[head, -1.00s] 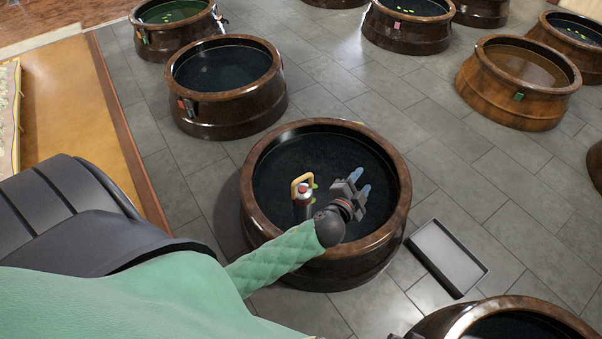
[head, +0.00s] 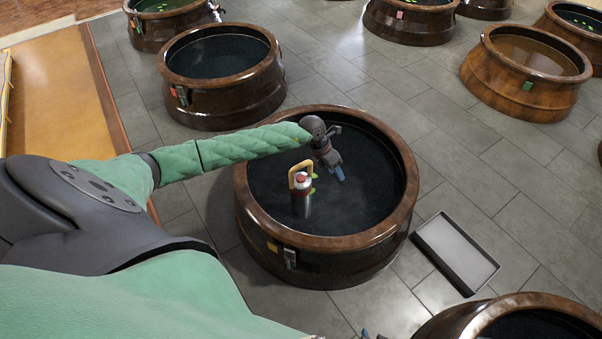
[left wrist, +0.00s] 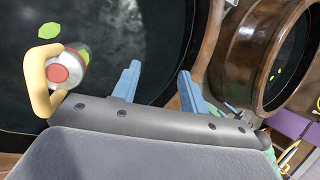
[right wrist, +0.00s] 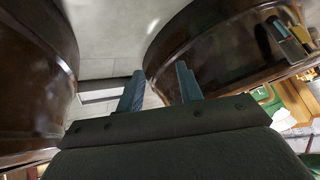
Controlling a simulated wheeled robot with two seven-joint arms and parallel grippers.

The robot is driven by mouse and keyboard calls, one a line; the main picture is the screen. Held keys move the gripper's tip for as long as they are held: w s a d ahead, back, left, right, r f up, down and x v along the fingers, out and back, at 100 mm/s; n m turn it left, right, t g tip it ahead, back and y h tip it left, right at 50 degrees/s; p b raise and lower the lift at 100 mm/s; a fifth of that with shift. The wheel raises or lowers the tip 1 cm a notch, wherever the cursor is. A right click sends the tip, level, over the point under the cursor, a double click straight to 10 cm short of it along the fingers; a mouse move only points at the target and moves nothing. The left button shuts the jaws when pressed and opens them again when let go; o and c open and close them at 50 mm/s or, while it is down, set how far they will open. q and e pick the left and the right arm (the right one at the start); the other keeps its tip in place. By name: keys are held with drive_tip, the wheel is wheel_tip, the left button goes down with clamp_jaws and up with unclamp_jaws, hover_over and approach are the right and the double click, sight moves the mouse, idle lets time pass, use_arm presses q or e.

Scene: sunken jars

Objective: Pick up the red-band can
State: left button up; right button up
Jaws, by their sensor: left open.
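The can with the red top (head: 302,192) stands upright inside the dark, round jar (head: 245,215), with a yellow handle over it. My left gripper (head: 340,173) is over the jar, to the right of the can, its blue fingers pointing down. In the left wrist view the can's red top (left wrist: 60,74) and handle are left of the fingers, outside the gap. The left gripper (left wrist: 158,70) is open and empty. In the right wrist view my right gripper (right wrist: 159,70) is open and empty, beside dark jar walls. The can's lower part is hard to make out.
The jar's thick brown rim (head: 398,225) surrounds the can. A grey tray (head: 455,252) lies on the floor to the right. Another jar (head: 500,325) is at the bottom right, and several more stand farther back.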

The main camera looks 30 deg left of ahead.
sight(301, 164)
use_arm(q)
drive_tip(key=a+y, duration=0.1)
drive_tip(key=a, duration=0.4)
drive_tip(key=a+g+y, duration=0.1)
drive_tip(key=a+y, duration=0.1)
drive_tip(key=a, duration=0.2)
drive_tip(key=w+a+f+y+b, duration=0.1)
drive_tip(key=a+y, duration=0.1)
drive_tip(key=a, duration=0.3)
drive_tip(key=shift+a+f+g, duration=0.1)
drive_tip(key=shift+a+g, duration=0.2)
drive_tip(key=shift+a, duration=0.05)
drive_tip(key=shift+a+f, duration=0.15)
drive_tip(key=shift+a, duration=0.1)
drive_tip(key=shift+w+d+f, duration=0.1)
drive_tip(key=shift+f, duration=1.75)
drive_tip(key=shift+w+d+f, duration=0.1)
drive_tip(key=shift+f, duration=1.7)
clamp_jaws()
drive_tip(key=shift+r, duration=0.15)
use_arm(e)
drive_tip(key=shift+t, duration=0.3)
drive_tip(key=f, duration=0.4)
drive_tip(key=shift+s+a, duration=0.35)
drive_tip(key=shift+a, duration=0.05)
